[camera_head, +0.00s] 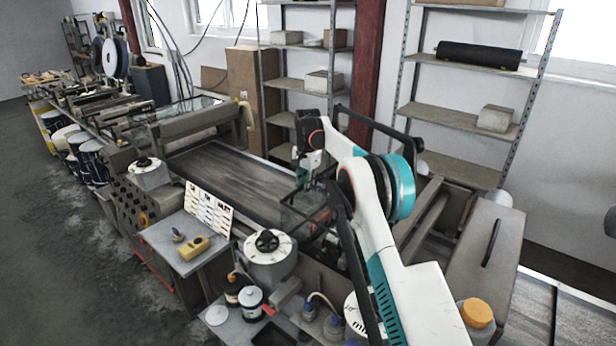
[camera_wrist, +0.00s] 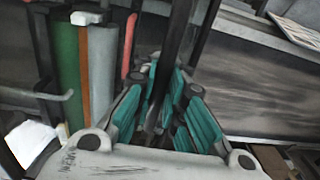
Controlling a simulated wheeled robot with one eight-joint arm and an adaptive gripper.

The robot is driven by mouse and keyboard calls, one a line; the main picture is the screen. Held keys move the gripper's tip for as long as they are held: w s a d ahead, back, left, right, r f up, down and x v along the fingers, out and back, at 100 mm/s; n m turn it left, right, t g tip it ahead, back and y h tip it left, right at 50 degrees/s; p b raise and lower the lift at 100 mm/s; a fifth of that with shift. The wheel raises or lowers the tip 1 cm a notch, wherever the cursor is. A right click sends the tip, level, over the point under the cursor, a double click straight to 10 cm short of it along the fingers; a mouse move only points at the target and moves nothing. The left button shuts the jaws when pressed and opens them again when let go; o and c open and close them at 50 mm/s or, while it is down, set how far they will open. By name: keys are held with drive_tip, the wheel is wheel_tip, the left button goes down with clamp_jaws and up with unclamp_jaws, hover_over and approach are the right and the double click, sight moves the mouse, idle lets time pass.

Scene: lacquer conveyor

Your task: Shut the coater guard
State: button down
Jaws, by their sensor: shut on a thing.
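My gripper (camera_head: 308,184) points down at the coater, beside the dark conveyor bed. In the wrist view its teal-padded fingers (camera_wrist: 166,88) close around a dark, narrow bar. I take the bar (camera_wrist: 184,28) to be part of the coater guard's frame. In the head view, a see-through, dark-edged panel (camera_head: 300,216), which looks like the guard, sits just under my gripper. My arm hides much of it, so its exact angle is unclear. Green (camera_wrist: 66,55) and grey (camera_wrist: 101,62) rollers show left of the fingers in the wrist view.
The dark conveyor bed (camera_head: 225,178) runs left of my gripper. A white round pot (camera_head: 268,258), a side table (camera_head: 190,240) with a yellow device, and bottles (camera_head: 250,297) stand in front. Metal shelves (camera_head: 455,118) and a red column (camera_head: 366,60) stand behind.

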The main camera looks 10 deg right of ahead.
drive_tip(key=shift+w+a+f+b, duration=0.1)
drive_tip(key=shift+a+f+b, duration=0.1)
drive_tip(key=shift+f, duration=0.45)
drive_tip(key=shift+w+a+f+b, duration=0.1)
drive_tip(key=shift+f+b, duration=0.05)
drive_tip(key=shift+f, duration=1.1)
drive_tip(key=c, duration=1.7)
unclamp_jaws()
drive_tip(key=shift+f, duration=0.1)
drive_tip(key=shift+o, duration=0.2)
drive_tip(key=r, duration=1.2)
drive_tip(key=shift+s+d, duration=0.2)
drive_tip(key=shift+r, duration=0.1)
